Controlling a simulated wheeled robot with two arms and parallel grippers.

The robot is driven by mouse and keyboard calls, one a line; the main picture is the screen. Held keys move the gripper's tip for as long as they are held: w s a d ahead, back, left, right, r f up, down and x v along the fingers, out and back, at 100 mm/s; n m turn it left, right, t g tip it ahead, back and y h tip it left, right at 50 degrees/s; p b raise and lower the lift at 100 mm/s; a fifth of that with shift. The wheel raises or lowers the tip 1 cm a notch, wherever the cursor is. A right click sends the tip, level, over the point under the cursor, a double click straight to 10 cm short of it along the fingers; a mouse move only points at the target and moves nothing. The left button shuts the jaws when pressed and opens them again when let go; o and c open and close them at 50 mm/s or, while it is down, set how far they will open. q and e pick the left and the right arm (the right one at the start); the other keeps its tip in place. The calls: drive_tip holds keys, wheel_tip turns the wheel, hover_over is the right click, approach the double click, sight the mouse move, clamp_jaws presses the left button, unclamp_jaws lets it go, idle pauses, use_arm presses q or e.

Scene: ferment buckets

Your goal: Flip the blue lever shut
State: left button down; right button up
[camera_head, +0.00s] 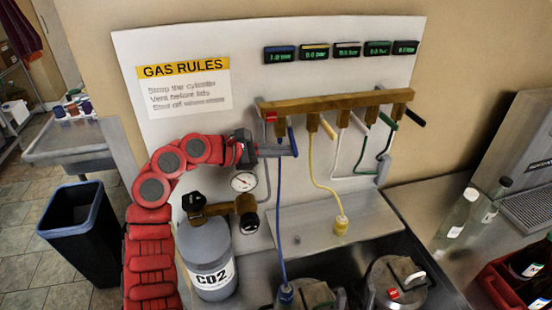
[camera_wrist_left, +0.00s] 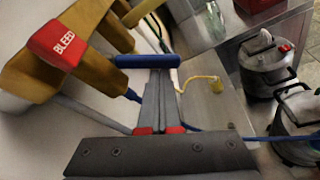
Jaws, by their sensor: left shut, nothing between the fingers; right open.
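The wooden-brown manifold (camera_head: 335,102) runs along the white panel, with several coloured levers and hoses. The blue lever (camera_head: 293,141) is at its left end, beside the blue hose (camera_head: 279,200). In the left wrist view the blue lever (camera_wrist_left: 147,61) lies crosswise at my fingertips; whether they touch it I cannot tell. My left gripper (camera_head: 282,151) is shut and empty, reaching in from the left below the manifold; its closed fingers also show in the left wrist view (camera_wrist_left: 157,85). My right gripper is in neither view.
A red BLEED cap (camera_wrist_left: 52,44) sits close to my left gripper. The CO2 cylinder (camera_head: 208,262) and a gauge (camera_head: 243,181) stand below my left arm. Metal kegs (camera_head: 397,285) are in front. Bottles (camera_head: 458,215) stand at the right.

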use_arm(q)
drive_tip(key=shift+s+d+r+n+g+b, duration=0.2)
drive_tip(key=shift+s+r+n+g, duration=0.1)
drive_tip(key=shift+r+n+g, duration=0.25)
drive_tip(key=shift+s+d+r+n+g+b, duration=0.15)
drive_tip(key=shift+s+d+r+n+g, duration=0.15)
drive_tip(key=shift+n, duration=0.35)
drive_tip(key=shift+a+r, duration=0.15)
drive_tip(key=shift+r, duration=0.15)
drive_tip(key=shift+s+r, duration=0.1)
drive_tip(key=shift+s, duration=0.1)
drive_tip(key=shift+s+r, duration=0.25)
drive_tip(key=shift+s, duration=0.35)
